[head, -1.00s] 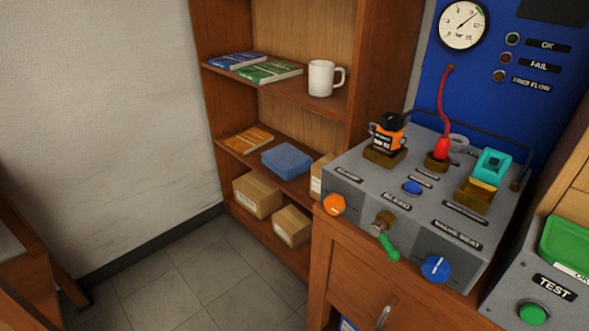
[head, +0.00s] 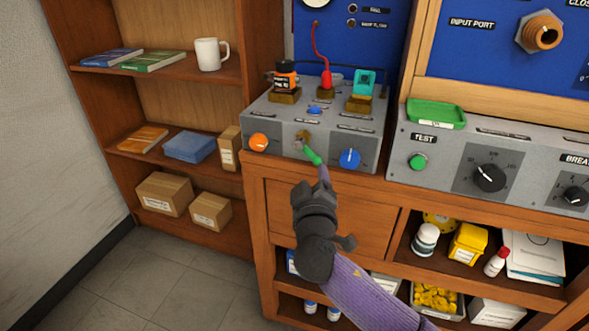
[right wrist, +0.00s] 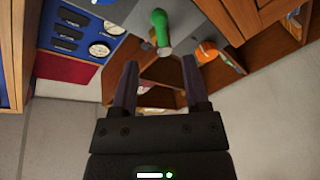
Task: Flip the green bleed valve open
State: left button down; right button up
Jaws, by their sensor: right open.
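The green bleed valve lever (head: 312,156) angles down and to the right from its brass stem (head: 302,138) on the front of the grey test bench. My right gripper (head: 324,174) is just below the lever's free end in the head view, its fingers partly hidden by its dark wrist. In the right wrist view the right gripper (right wrist: 158,63) is open with nothing between its fingers. The green lever (right wrist: 161,28) shows beyond the fingertips, roughly in line with the gap. I cannot tell whether they touch. My left gripper is not in view.
An orange knob (head: 259,142) is left of the valve and a blue knob (head: 349,159) close on its right. Regulators and a red hose (head: 318,55) stand on the bench top. A second panel with a green button (head: 417,162) is at right.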

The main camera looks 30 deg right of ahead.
aim_at(314, 158)
jog(key=b+x, duration=0.1)
jog(key=x, duration=0.2)
jog(key=b+x, duration=0.1)
jog(key=x, duration=0.3)
jog(key=shift+w+d+f, duration=0.2)
jog(key=shift+d+f, duration=0.05)
jog(key=shift+w+d+r, duration=0.1)
jog(key=shift+w+d, duration=0.15)
jog(key=shift+w, duration=0.15)
jog(key=shift+c, duration=0.4)
grip_shut()
jog(key=shift+s+r+n+p, duration=0.1)
jog(key=shift+r+n+p, duration=0.35)
jog(key=shift+p, duration=0.45)
jog(key=shift+d+f, duration=0.1)
jog(key=shift+f, duration=0.2)
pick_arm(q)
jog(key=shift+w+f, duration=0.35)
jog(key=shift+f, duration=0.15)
pick_arm(e)
jog(key=shift+o, duration=0.4)
grip_release()
